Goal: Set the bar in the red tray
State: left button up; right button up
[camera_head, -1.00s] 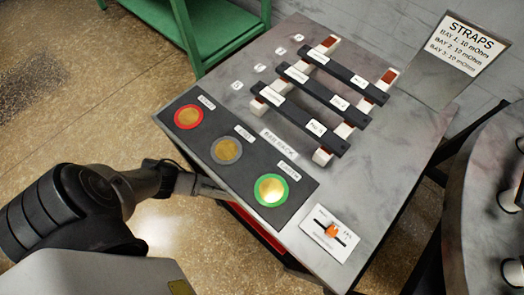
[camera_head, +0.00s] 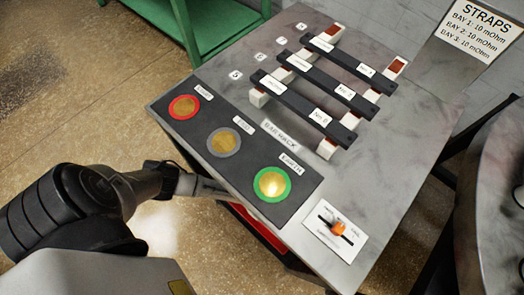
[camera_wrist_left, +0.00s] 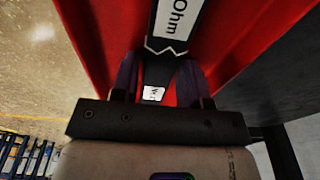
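The red tray shows in the head view as a red strip (camera_head: 258,228) below the table's near edge. Its red walls (camera_wrist_left: 95,30) stand on both sides in the left wrist view. A dark bar (camera_wrist_left: 165,68) with a white "Ohm" label lies lengthwise between these walls. My left gripper (camera_wrist_left: 165,55) has one finger on each side of the bar and appears shut on it. Whether the bar touches the tray floor is hidden. In the head view my left gripper (camera_head: 215,190) is at the table edge, its tips out of sight. My right gripper is not in view.
The grey table (camera_head: 425,130) carries a rack with several dark straps (camera_head: 325,75), three round pads, the green one (camera_head: 272,184) nearest, and an orange slider (camera_head: 338,228). A green bench (camera_head: 215,40) stands behind. A round metal surface (camera_head: 490,190) is at right.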

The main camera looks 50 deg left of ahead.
pick_arm(q)
jog(key=o, duration=0.3)
notch_tip(320, 180, up, 12)
jog(key=a+p, duration=0.1)
jog(key=p, duration=0.6)
jog(key=shift+s+a+p, duration=0.15)
jog(key=shift+a+p, duration=0.1)
jog(key=shift+p, duration=0.1)
